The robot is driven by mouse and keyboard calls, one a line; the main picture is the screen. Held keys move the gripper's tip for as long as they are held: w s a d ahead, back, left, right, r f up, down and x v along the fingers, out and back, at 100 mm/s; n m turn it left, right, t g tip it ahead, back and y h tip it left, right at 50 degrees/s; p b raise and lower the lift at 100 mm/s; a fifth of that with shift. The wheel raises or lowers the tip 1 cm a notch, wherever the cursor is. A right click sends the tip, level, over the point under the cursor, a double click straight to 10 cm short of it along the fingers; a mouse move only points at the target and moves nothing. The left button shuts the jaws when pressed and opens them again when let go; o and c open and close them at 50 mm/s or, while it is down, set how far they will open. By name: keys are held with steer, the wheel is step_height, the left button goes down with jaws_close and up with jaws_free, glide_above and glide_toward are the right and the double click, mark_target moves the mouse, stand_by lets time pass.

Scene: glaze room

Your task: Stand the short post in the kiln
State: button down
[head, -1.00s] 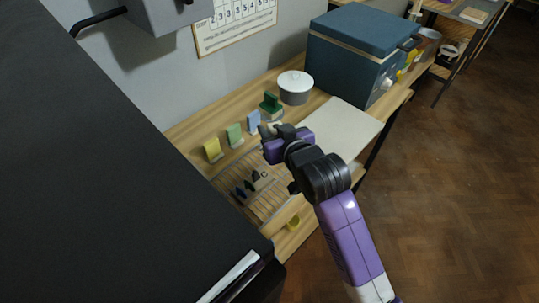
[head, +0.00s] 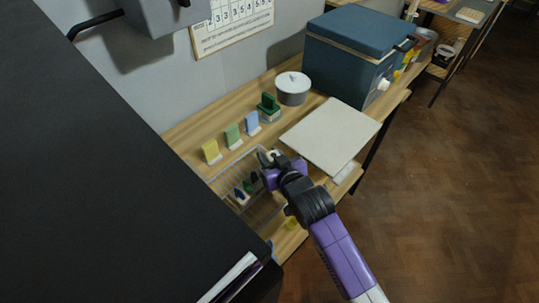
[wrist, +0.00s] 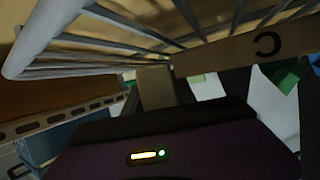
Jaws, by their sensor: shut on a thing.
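My gripper (head: 267,158) is over the right side of a wire rack (head: 262,211) on the wooden bench. It is shut on a small tan piece, seen in the wrist view as a tan block (wrist: 157,86) just beyond the gripper's dark edge. This is probably the short post; its full length and lower end are hidden. A blue box with a closed lid and a dial (head: 352,60), which looks like the kiln, stands on the bench at the upper right, well apart from my gripper. Its inside is not visible.
A pale flat board (head: 331,135) lies between the rack and the blue box. Behind the rack stand a yellow block (head: 211,151), a green block (head: 233,136) and a blue block (head: 252,123). A round grey pot (head: 293,89) stands near the wall. A black surface fills the left.

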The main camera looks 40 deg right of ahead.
steer(key=shift+f, duration=0.1)
steer(key=c, duration=1)
jaws_free()
steer(key=b+v, duration=0.1)
steer(key=v, duration=1.1)
steer(key=shift+r, duration=0.25)
steer(key=shift+s+a+f, duration=0.1)
steer(key=s+a+r+y, duration=0.1)
steer(key=s+a, duration=0.1)
steer(key=s, duration=0.6)
steer(key=s+a+r+n+t, duration=0.1)
steer(key=s+a, duration=0.1)
steer(key=s, duration=0.7)
steer(key=s+a+r+n+y, duration=0.1)
steer(key=s+a+r, duration=0.1)
steer(key=s, duration=0.7)
steer(key=shift+s+a+r+y, duration=0.1)
steer(key=shift+s+a+y, duration=0.1)
steer(key=shift+a+y, duration=0.15)
steer(key=shift+o, duration=0.4)
steer(key=shift+s+r, duration=0.3)
